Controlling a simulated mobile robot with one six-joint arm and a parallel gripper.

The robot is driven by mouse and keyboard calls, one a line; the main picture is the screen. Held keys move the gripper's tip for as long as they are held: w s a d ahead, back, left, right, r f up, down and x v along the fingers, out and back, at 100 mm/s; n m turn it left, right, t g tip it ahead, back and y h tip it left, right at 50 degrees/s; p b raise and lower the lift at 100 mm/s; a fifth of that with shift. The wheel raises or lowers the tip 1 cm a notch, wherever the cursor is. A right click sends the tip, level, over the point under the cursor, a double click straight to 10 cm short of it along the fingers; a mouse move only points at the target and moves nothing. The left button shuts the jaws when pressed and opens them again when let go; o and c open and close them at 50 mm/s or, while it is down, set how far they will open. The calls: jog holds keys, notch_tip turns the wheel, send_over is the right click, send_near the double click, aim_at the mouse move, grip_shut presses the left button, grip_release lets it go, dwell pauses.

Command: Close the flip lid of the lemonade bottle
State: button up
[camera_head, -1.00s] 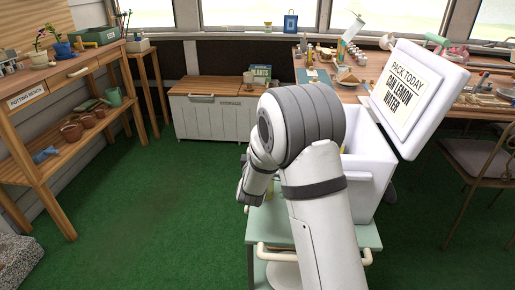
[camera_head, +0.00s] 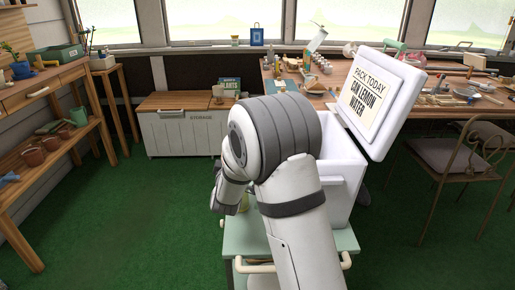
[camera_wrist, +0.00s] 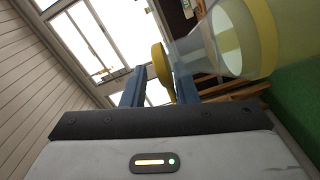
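In the wrist view the lemonade bottle lies across the upper right of the tilted picture. It has a pale yellow-green body (camera_wrist: 297,38), a yellow collar (camera_wrist: 259,36) and a clear flared neck (camera_wrist: 212,46). A round yellow lid (camera_wrist: 161,68) stands out beyond the neck, seen nearly edge-on. My gripper (camera_wrist: 158,90) has its two blue-grey fingers apart, with the lid near the right finger; I cannot tell if they touch. In the head view a small yellow-green part of the bottle (camera_head: 244,203) shows beside my arm, which hides my fingers.
A white cooler (camera_head: 342,180) with its labelled lid (camera_head: 376,98) raised stands on a pale green cart (camera_head: 345,240). A cluttered workbench (camera_head: 450,82) and chair are at right. A storage chest (camera_head: 180,130) is behind, a potting bench (camera_head: 45,88) at left. Green floor at left is clear.

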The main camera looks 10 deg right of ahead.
jog(key=m, duration=0.2)
jog(key=d+r+m+b, duration=0.1)
jog(key=m, duration=0.1)
jog(key=m+b, duration=0.1)
jog(key=m, duration=0.1)
jog(key=shift+s+d+r, duration=0.15)
jog(key=shift+d+r, duration=0.1)
jog(key=shift+r, duration=0.05)
jog(key=m, duration=0.2)
jog(key=d+m+b, duration=0.1)
jog(key=d+r+m+b, duration=0.1)
jog(key=m, duration=0.1)
jog(key=shift+s+m, duration=0.2)
jog(key=shift+m, duration=0.1)
jog(key=s+d+m, duration=0.2)
jog(key=s+m, duration=0.6)
jog(key=m, duration=0.2)
jog(key=s+a+r+n+g+y+p, duration=0.1)
jog(key=s+r+n+g+y+p, duration=0.3)
jog(key=s+r+p, duration=1.2)
jog(key=shift+s+a+n+g+p, duration=0.25)
jog(key=shift+s+n+g+p, duration=0.2)
jog(key=shift+n+g+p, duration=1.9)
jog(key=shift+r+m+g+p, duration=0.1)
jog(key=shift+m+g+p, duration=0.45)
jog(key=shift+m+p, duration=0.1)
